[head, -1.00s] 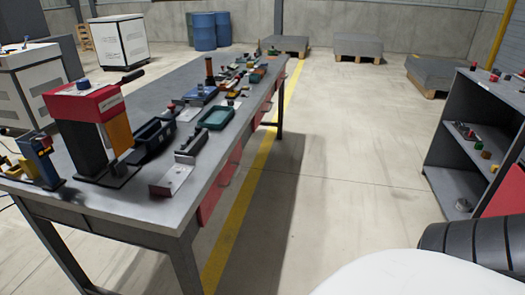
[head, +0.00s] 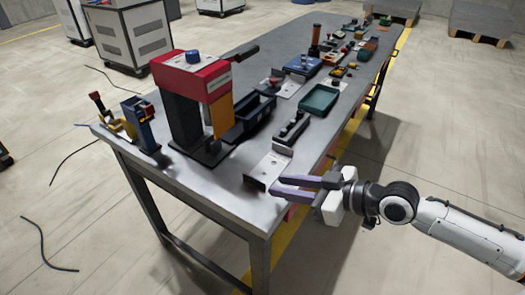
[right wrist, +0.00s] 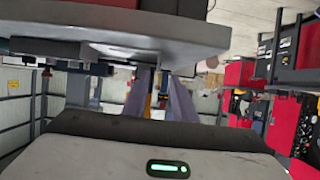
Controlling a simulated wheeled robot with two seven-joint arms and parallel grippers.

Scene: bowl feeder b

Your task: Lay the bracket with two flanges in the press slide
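A press with a red head (head: 195,75), dark column and orange-yellow front panel stands near the table's near end. Its slide cannot be picked out clearly. A silver metal piece with an upright flange (head: 266,169) lies near the table's right edge; it looks like a bracket, but I cannot tell if it has two flanges. My left gripper is not in view.
A black bin (head: 249,119), a black block (head: 291,128), a green tray (head: 319,99) and a blue-and-yellow device (head: 138,122) stand on the grey table (head: 216,196). Several small parts crowd its far end. The near corner is bare.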

